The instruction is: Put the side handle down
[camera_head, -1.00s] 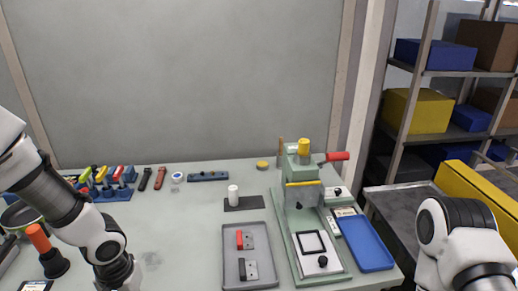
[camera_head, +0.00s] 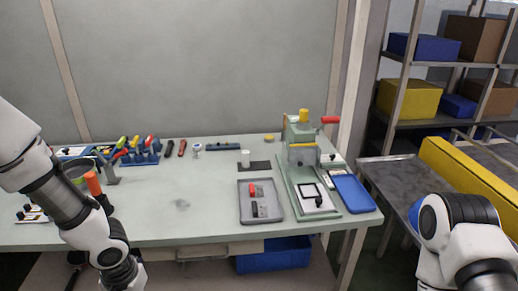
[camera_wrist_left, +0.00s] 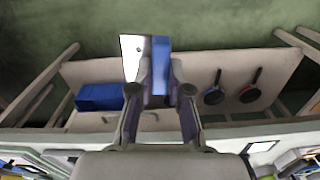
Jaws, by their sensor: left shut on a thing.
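The side handle (camera_wrist_left: 161,66) is a blue grip with a pale metal plate (camera_wrist_left: 132,52) that has a hole. It sits between the fingers of my left gripper (camera_wrist_left: 160,92), shut on it, in the left wrist view. In the head view my left arm reaches down at the left and its gripper is below the frame, so the held handle is hidden there. A grey tray (camera_head: 276,193) on the bench holds a red handle (camera_head: 254,190) and a black handle (camera_head: 260,210), each with a metal plate. My right gripper is outside both views.
A green press (camera_head: 302,155) and a blue tray (camera_head: 351,192) stand right of the grey tray. The bench's (camera_head: 190,220) middle left is clear. Below is a shelf with a blue bin (camera_wrist_left: 99,97) and two pans (camera_wrist_left: 213,92). An orange-handled tool (camera_head: 93,183) stands near my left arm.

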